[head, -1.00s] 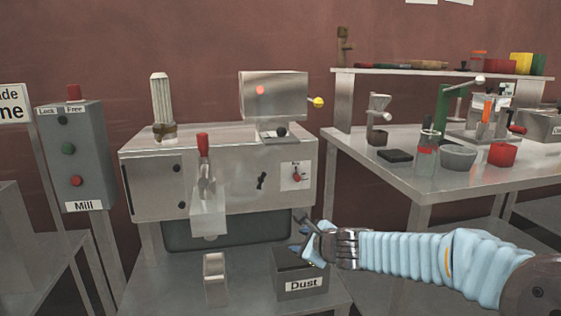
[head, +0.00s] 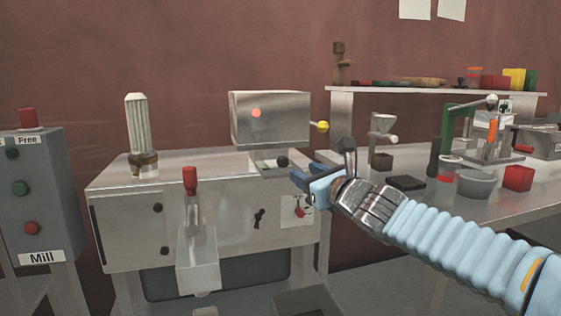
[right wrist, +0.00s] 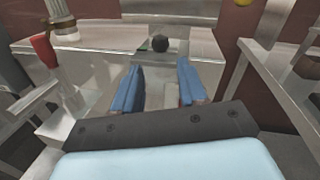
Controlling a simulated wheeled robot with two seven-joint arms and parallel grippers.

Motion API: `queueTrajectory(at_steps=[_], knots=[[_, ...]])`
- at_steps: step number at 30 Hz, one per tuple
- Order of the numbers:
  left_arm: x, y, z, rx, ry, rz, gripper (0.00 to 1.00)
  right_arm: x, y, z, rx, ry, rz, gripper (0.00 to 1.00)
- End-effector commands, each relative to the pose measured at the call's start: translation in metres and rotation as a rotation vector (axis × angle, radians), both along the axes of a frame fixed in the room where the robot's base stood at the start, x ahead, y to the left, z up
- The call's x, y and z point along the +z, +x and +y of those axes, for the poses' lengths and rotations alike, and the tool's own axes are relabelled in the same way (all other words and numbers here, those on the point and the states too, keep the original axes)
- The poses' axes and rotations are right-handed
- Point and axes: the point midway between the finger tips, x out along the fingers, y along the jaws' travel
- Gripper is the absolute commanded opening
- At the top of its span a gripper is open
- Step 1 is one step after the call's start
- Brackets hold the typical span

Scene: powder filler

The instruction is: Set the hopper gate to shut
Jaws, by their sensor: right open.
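The metal hopper box (head: 270,118) stands on top of the filler machine (head: 130,215), with a small red light on its front and a yellow knob (head: 322,126) at its right side. A black ball knob (head: 282,161) sits on a plate under the hopper; it also shows in the right wrist view (right wrist: 160,43), just beyond my fingers. I cannot tell for certain which knob is the gate's. My right gripper (head: 318,166) is open and empty, to the right of the black knob and apart from it. My left gripper is out of view.
A red-handled lever (head: 190,181) rises above the spout on the machine's front. A small panel with a red switch (head: 300,210) is below my right gripper. The bench at right holds a grey bowl (head: 473,183) and a red container (head: 518,178).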

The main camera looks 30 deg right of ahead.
Motion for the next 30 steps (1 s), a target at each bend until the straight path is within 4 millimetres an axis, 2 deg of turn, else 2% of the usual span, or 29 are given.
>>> queueTrajectory(at_steps=[3, 9, 15, 19, 27, 30], knots=[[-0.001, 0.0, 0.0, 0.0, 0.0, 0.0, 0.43, -0.003, 0.029, -0.002, -0.001, 0.0, 0.005, 0.42], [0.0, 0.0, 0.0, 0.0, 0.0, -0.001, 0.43, -0.002, 0.075, -0.003, 0.0, 0.0, 0.003, 0.42], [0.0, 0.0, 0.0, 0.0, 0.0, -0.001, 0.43, -0.001, 0.104, -0.004, 0.001, -0.001, 0.002, 0.42], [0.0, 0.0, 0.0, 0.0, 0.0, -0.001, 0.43, -0.001, 0.112, -0.004, 0.001, -0.002, 0.002, 0.42], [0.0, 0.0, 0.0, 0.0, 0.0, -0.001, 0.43, -0.001, 0.113, -0.005, 0.0, -0.002, 0.002, 0.42], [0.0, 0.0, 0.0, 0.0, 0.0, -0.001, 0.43, -0.001, 0.113, -0.005, 0.0, -0.002, 0.002, 0.28]])
